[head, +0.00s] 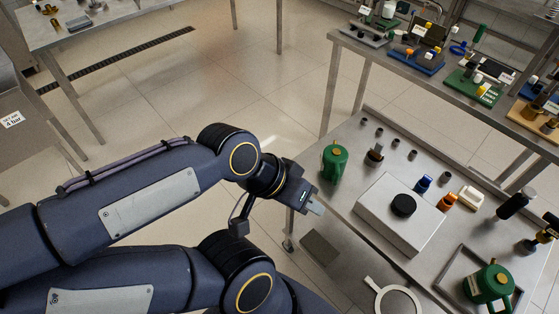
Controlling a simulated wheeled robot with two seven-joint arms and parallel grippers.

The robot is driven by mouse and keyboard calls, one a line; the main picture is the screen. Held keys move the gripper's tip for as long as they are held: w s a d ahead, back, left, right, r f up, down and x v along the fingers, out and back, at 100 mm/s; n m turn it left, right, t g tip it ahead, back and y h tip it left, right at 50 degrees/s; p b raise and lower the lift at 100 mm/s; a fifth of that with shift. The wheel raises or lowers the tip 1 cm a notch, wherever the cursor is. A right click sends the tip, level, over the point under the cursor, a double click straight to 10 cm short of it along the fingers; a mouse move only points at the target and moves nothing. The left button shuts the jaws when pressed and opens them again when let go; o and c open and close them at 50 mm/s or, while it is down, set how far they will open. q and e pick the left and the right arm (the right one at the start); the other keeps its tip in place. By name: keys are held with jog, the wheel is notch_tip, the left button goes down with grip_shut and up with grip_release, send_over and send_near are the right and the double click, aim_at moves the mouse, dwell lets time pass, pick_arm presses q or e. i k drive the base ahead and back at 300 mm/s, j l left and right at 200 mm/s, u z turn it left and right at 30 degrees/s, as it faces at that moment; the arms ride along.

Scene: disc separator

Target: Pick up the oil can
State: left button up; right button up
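Two green cans could be the oil can, and I cannot tell which is meant. The other green can (489,284), with a brass-coloured cap and a pale label, stands at the lower right. My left gripper (317,208) is just off the table's left edge, below and left of the first can and apart from it. A pale finger shows at its tip, but the gap between fingers is hidden. My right gripper is not in view.
The steel table (352,206) holds a white box (396,216) with a black knob, small bottles, several small cups and a white ring (397,300). A rear bench (392,57) carries several coloured fixtures. Another table (101,28) stands far left. Tiled floor between is open.

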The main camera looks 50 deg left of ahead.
aim_at(334, 160)
jog(key=k+j+u, duration=0.1)
jog(key=u, duration=0.85)
jog(key=z, duration=3.5)
jog(key=u, duration=0.4)
jog(key=k+u, duration=0.15)
jog(key=u, duration=0.25)
jog(key=k+u, duration=0.1)
jog(key=u, duration=0.7)
jog(key=k+u, duration=0.15)
jog(key=u, duration=0.3)
